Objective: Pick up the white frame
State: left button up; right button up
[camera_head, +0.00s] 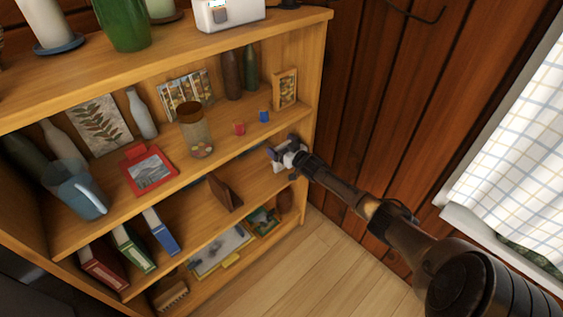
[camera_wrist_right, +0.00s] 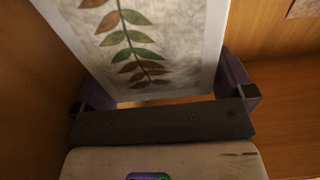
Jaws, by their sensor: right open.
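The white frame (camera_wrist_right: 150,45) holds a print of a leafy sprig with green and brown leaves. In the right wrist view it stands between the two fingers of my right gripper (camera_wrist_right: 166,88), its lower edge near the palm. The fingers are apart, one on each side; I cannot tell whether either touches it. In the head view my right gripper (camera_head: 286,154) reaches into the right end of the middle shelf, and the frame is largely hidden there by the gripper. My left gripper is not in view.
The wooden bookcase (camera_head: 318,75) has a side wall close to my right gripper. A brown wedge-like object (camera_head: 224,193) stands to its left on the same shelf. Floor (camera_head: 300,262) is clear.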

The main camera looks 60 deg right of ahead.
jog(key=c, duration=1)
jog(key=shift+c, duration=0.2)
jog(key=shift+r, duration=0.15)
